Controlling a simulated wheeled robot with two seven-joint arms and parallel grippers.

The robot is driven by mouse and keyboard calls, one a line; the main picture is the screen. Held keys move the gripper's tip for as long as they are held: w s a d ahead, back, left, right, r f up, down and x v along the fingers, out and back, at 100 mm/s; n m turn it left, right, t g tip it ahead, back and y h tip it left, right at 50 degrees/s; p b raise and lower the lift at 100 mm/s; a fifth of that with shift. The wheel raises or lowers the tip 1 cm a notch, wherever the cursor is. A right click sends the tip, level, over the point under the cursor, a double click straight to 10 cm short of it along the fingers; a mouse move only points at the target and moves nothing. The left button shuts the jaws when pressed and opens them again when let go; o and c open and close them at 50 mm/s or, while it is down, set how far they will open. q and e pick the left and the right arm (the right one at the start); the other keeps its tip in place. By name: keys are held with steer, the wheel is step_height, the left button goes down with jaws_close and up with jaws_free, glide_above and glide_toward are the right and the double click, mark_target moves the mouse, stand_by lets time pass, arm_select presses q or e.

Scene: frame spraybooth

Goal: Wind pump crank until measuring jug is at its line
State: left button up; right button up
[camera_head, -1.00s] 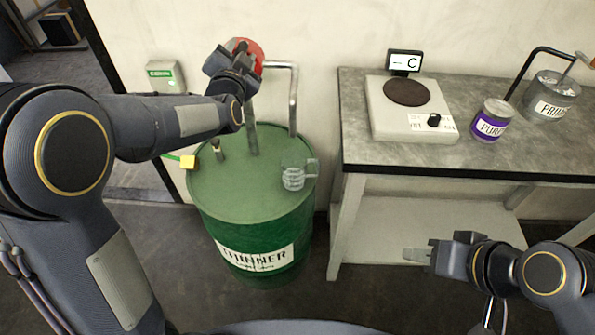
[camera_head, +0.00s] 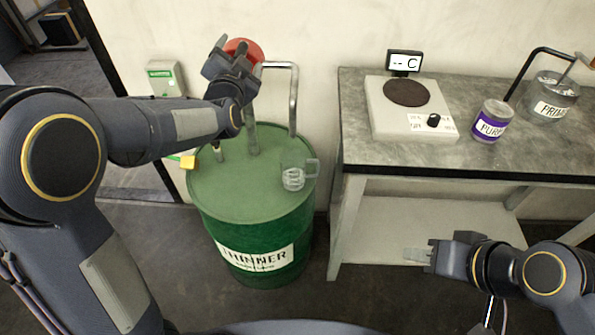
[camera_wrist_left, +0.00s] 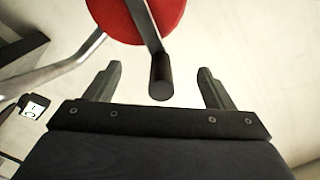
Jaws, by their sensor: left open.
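The pump's red round body (camera_head: 243,48) stands above the green thinner drum (camera_head: 240,200). In the left wrist view the red body (camera_wrist_left: 150,12) has a grey crank arm ending in a dark cylindrical handle (camera_wrist_left: 161,76). My left gripper (camera_head: 230,46) is in front of the pump. Its fingers (camera_wrist_left: 158,85) are open, with the handle between them and a gap on each side. The clear measuring jug (camera_head: 293,177) stands upright on the drum lid below the pump's spout pipe (camera_head: 293,100). Its level is too small to read. My right gripper (camera_head: 418,254) is low at the right, away from the pump.
A workbench (camera_head: 480,155) stands right of the drum with a scale (camera_head: 408,108), a purple-labelled can (camera_head: 491,121) and a primer pot (camera_head: 549,98). A green-labelled box (camera_head: 165,77) is on the wall.

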arm_select(q)
steer(key=s+p, duration=0.1)
steer(key=s, duration=0.6)
steer(key=shift+p, duration=0.3)
steer(key=shift+s+a, duration=0.1)
steer(key=shift+a, duration=0.05)
steer(key=s+a+f+n+g+h+p, duration=0.1)
steer(key=s+a+n+g+p, duration=0.1)
steer(key=s, duration=0.8)
steer(key=s+a+f+n+g+h+p, duration=0.1)
steer(key=s+n+g, duration=0.4)
steer(key=s, duration=0.6)
steer(key=s+a+f+n+g+h+p, duration=0.1)
steer(key=s+a+n+g+p, duration=0.2)
steer(key=s, duration=0.7)
steer(key=shift+s+n+g+p, duration=0.3)
steer(key=shift+n+g+p, duration=0.4)
steer(key=shift+g, duration=0.5)
